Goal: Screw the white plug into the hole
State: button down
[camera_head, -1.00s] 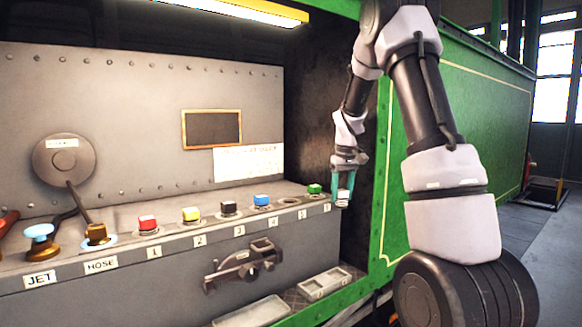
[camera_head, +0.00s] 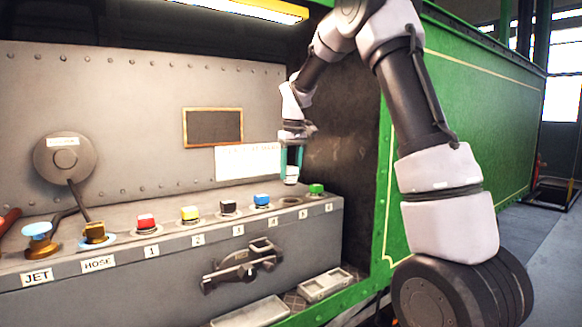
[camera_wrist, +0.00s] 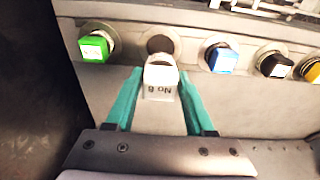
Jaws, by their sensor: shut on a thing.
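My gripper (camera_head: 291,166) is shut on the white plug (camera_head: 291,180) and holds it upright above the grey bench top. In the wrist view the white plug (camera_wrist: 161,78) sits between the teal fingers of my gripper (camera_wrist: 160,100); its side carries upside-down lettering. The empty hole (camera_head: 290,200) is in the row between the blue and green plugs, below the held plug, with a gap between them. In the wrist view the dark hole (camera_wrist: 160,44) shows just beyond the plug, partly covered by it.
The green plug (camera_head: 316,189) stands right of the hole and the blue plug (camera_head: 261,200) left of it. Black, yellow and red plugs continue leftward on the bench (camera_head: 120,228). A white notice (camera_head: 240,161) is on the wall behind. Trays (camera_head: 325,284) lie below.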

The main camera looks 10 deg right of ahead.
jog(key=shift+f, duration=2.8)
jog(key=m, duration=0.4)
jog(key=shift+h, duration=0.3)
